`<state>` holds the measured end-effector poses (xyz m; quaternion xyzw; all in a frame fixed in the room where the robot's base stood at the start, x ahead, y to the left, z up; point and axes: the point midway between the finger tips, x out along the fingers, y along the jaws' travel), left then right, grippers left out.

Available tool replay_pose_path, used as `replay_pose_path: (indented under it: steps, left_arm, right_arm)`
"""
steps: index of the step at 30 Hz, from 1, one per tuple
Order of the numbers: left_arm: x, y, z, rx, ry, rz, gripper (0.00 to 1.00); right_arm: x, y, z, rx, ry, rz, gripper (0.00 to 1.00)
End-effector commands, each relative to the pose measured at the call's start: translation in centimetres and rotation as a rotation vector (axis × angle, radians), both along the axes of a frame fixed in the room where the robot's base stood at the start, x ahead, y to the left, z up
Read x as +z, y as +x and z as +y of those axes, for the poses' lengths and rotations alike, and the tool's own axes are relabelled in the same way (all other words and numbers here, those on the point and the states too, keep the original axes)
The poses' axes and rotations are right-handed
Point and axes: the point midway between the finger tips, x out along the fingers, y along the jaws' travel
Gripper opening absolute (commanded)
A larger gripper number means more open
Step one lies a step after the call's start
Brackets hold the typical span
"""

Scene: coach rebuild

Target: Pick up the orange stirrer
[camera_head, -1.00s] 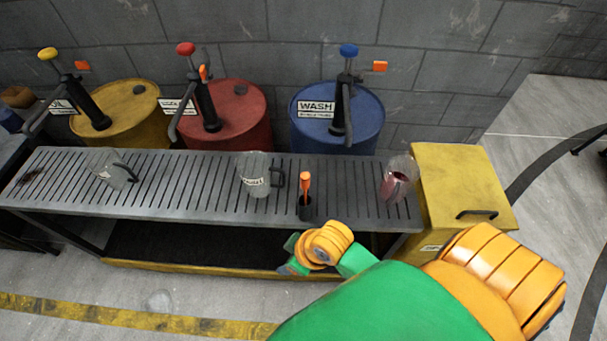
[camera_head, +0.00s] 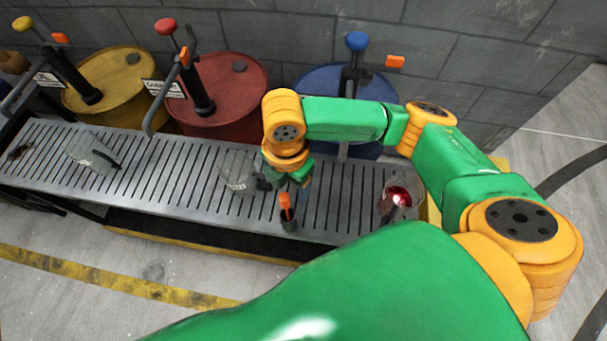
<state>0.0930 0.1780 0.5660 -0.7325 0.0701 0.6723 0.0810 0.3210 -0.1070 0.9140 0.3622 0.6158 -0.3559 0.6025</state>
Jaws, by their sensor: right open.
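The orange stirrer (camera_head: 285,203) stands upright in a small dark holder (camera_head: 289,222) near the front edge of the slatted metal bench (camera_head: 190,185). Only its orange top part shows. My right gripper (camera_head: 290,186) points down just above the stirrer, with its fingers close to the orange top. It is open, and a gap between gripper and stirrer is hard to judge. My left gripper is not in view.
A clear measuring jug (camera_head: 237,172) stands just left of my right gripper. Another jug (camera_head: 88,150) is farther left, and a glass jug with red liquid (camera_head: 398,196) is to the right. Yellow (camera_head: 120,75), red (camera_head: 235,90) and blue (camera_head: 310,85) drums with pumps stand behind the bench.

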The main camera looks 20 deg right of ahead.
Motion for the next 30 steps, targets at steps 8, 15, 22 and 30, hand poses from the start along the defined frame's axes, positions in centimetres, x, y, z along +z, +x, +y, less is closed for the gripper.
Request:
replay_pose_path:
  steps: [8, 15, 22, 30]
  left_arm:
    - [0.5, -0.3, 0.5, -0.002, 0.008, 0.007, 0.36]
    - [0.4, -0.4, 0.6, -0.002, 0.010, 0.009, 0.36]
    - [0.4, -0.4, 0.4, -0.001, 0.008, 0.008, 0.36]
    - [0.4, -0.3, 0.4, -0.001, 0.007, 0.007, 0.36]
  right_arm:
    - [-3.7, -0.1, 0.3, 0.002, -0.004, 0.005, 0.62]
    - [-7.0, 0.0, 0.5, 0.001, -0.003, -0.001, 0.62]
    - [-7.0, 0.0, 0.5, 0.001, -0.001, -0.002, 0.46]
    - [-7.0, 0.0, 0.5, 0.001, -0.001, -0.002, 0.00]
